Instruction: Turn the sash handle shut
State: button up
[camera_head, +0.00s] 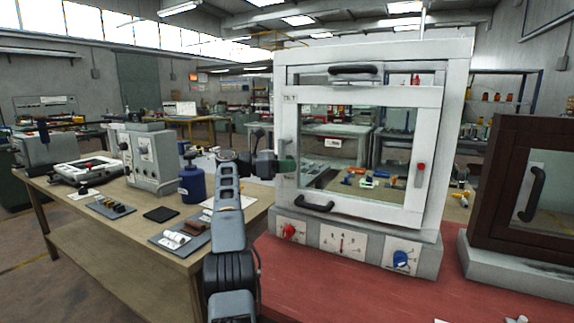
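A white window-like frame (458,110) stands on a grey base on a red bench top. Its glazed white sash (425,98) sits within it, with a gap above the sash's top rail. A handle with a pale plate (284,149) is on the sash's left side; a dark green piece sticks out there, partly covered. My gripper (280,165) is at this handle, reaching in from the left. Its fingers are small and dark, so I cannot tell whether they grip or only touch it. Black pull handles are at the top (353,70) and bottom (315,204).
The base carries a red knob (289,231), a dial (343,242) and a blue knob (401,259). A red knob (421,167) is on the sash's right side. A brown cabinet (508,190) stands close at right. A wooden bench (130,215) with a blue bottle (192,184) is at left.

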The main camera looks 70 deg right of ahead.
jog(key=shift+w+a, duration=0.1)
jog(key=p+v, duration=0.6)
jog(key=v, duration=0.7)
jog(key=shift+w+a, duration=0.2)
jog(key=shift+w, duration=0.1)
